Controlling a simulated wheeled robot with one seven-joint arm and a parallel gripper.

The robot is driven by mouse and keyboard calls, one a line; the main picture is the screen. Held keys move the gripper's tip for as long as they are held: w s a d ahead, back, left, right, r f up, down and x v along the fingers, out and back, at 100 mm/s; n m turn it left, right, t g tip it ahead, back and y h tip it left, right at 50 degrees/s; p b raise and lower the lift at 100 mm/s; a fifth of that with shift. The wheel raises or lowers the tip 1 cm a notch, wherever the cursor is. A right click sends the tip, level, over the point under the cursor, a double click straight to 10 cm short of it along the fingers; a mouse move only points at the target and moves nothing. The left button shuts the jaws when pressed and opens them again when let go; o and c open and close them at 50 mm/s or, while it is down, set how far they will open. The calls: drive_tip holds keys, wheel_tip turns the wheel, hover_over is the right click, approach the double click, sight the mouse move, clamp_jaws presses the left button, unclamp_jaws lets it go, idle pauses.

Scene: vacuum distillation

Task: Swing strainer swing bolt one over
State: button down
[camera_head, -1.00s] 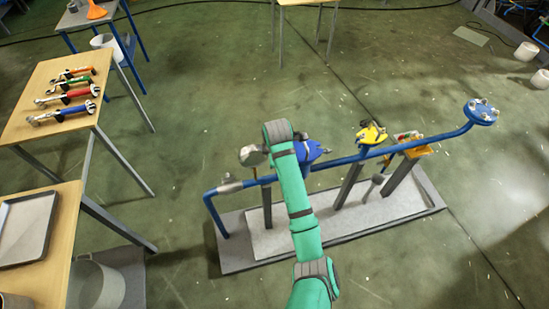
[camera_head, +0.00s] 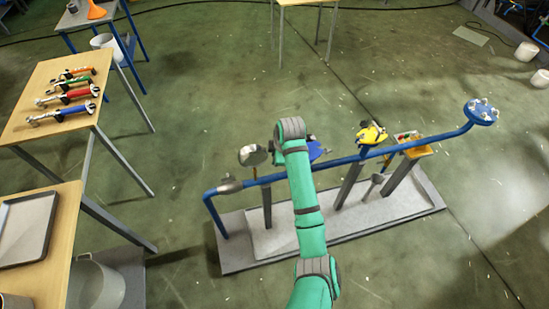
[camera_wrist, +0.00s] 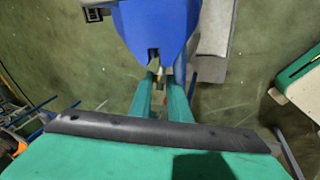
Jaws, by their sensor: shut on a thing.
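The blue strainer (camera_head: 315,150) sits on the blue pipe, partly hidden behind my green arm in the head view. In the wrist view its blue body (camera_wrist: 155,22) fills the top middle, with a dark slot at its lower edge. My gripper (camera_wrist: 161,80) has its two green fingers reaching to that slot. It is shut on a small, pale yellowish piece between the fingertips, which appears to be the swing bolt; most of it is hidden. In the head view the gripper is hidden behind the arm.
The blue pipe (camera_head: 350,159) runs across a grey base with posts. It carries a yellow valve (camera_head: 371,133), a round gauge (camera_head: 252,155) and an end flange (camera_head: 481,111). A table with several wrenches (camera_head: 70,95) stands left.

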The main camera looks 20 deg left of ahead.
drive_tip(key=shift+w+d+r+m+g+y, duration=0.2)
drive_tip(key=shift+d+r+g+y, duration=0.1)
drive_tip(key=shift+g+y, duration=0.25)
drive_tip(key=shift+w+d+r+m+g+y, duration=0.15)
drive_tip(key=shift+d+r+g+y, duration=0.15)
drive_tip(key=shift+y, duration=0.45)
drive_tip(key=shift+f, duration=0.1)
drive_tip(key=c, duration=2)
unclamp_jaws()
drive_tip(key=v, duration=1)
drive_tip(key=shift+d+r, duration=0.15)
drive_tip(key=shift+r, duration=0.2)
drive_tip(key=shift+o, duration=0.5)
drive_tip(key=shift+s, duration=0.1)
